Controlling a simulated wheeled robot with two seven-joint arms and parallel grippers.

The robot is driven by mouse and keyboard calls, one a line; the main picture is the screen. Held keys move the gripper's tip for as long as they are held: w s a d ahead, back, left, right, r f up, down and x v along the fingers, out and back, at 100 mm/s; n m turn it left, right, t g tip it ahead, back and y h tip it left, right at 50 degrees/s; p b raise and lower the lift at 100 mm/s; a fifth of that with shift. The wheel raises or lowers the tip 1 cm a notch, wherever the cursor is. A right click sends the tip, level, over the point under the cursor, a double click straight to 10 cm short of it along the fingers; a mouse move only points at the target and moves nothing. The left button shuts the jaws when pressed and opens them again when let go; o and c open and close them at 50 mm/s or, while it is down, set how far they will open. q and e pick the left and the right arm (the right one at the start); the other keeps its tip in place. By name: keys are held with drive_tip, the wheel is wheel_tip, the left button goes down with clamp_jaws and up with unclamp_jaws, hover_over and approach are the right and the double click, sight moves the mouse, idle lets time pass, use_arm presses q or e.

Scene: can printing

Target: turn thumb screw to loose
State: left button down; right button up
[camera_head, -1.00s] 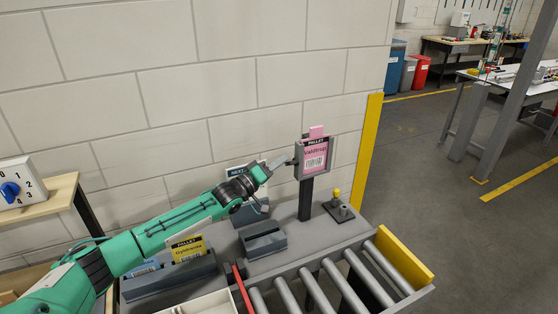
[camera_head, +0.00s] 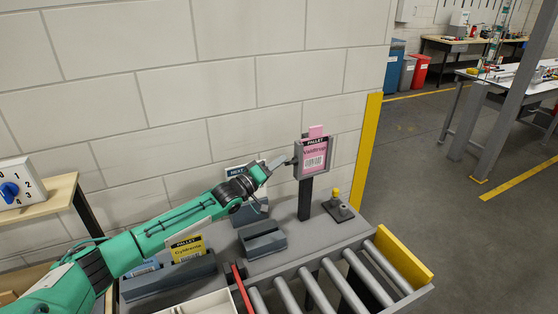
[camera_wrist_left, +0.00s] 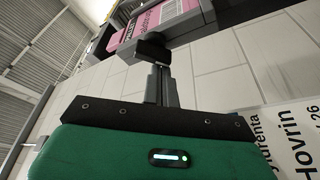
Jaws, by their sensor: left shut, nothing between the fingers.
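The pallet holder is a grey frame (camera_head: 299,164) on a dark post, with a pink card (camera_head: 315,155) in it; it also shows at the top of the left wrist view (camera_wrist_left: 208,14). A dark knob, which looks like the thumb screw (camera_wrist_left: 152,50), sticks out from the frame's near side. My left gripper (camera_head: 284,160) is at the left side of the frame. In the left wrist view its fingers (camera_wrist_left: 160,72) are together, with their tips right at the knob. Whether they touch it I cannot tell. My right gripper is not in view.
Below stand a grey card rack with a yellow card (camera_head: 187,249), an empty grey block (camera_head: 263,242) and a yellow-topped lever (camera_head: 337,194). Rollers (camera_head: 315,290) run along the front. The block wall (camera_head: 230,80) is close behind the arm.

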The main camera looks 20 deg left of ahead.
use_arm(q)
drive_tip(key=shift+f+n+y, duration=0.15)
drive_tip(key=shift+n+y, duration=0.15)
drive_tip(key=shift+n, duration=0.9)
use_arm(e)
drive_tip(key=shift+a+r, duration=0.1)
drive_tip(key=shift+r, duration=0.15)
use_arm(q)
drive_tip(key=shift+f+n+g+y, duration=0.1)
drive_tip(key=shift+n+g+y, duration=0.2)
drive_tip(key=shift+n, duration=0.3)
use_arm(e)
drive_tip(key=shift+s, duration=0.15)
use_arm(q)
drive_tip(key=shift+f+n, duration=0.1)
drive_tip(key=shift+n, duration=0.4)
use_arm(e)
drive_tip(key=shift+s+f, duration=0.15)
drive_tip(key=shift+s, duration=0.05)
use_arm(q)
drive_tip(key=shift+s+d, duration=0.1)
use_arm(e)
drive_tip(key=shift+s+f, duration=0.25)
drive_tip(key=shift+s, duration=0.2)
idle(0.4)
